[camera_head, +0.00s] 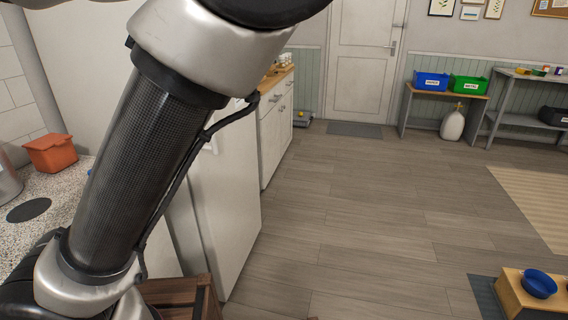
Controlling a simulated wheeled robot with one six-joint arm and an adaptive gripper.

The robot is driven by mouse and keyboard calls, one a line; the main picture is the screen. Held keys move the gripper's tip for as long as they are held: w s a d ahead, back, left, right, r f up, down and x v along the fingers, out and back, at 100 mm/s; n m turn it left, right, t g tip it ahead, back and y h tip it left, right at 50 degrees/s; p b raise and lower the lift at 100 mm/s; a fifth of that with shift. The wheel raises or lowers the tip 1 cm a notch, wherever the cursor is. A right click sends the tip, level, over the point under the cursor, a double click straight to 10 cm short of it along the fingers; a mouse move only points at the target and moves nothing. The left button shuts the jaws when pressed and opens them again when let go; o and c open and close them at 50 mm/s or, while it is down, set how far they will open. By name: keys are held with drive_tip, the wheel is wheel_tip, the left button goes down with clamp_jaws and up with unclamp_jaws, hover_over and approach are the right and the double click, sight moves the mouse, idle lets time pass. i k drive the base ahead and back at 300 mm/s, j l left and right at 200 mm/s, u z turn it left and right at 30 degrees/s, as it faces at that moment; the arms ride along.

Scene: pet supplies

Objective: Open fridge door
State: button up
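A tall white panel (228,215), which looks like the fridge, stands behind my arm at centre left. My large arm link crosses in front of it and hides much of it. Its right edge and lower front show beside the floor. I cannot make out a handle clearly, and I cannot tell whether the door is shut or ajar. My gripper is outside the view, so its place relative to the fridge does not show.
A white cabinet (272,135) with a wooden top stands just beyond. A wooden crate (185,298) is at the bottom, near my arm. A low wooden stand (512,298) with a blue bowl (539,283) is at lower right. The wooden floor (370,220) between is clear.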

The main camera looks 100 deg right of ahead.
sight(222, 178)
drive_tip(key=z, duration=2.8)
drive_tip(key=l+z, duration=0.25)
drive_tip(key=j, duration=0.1)
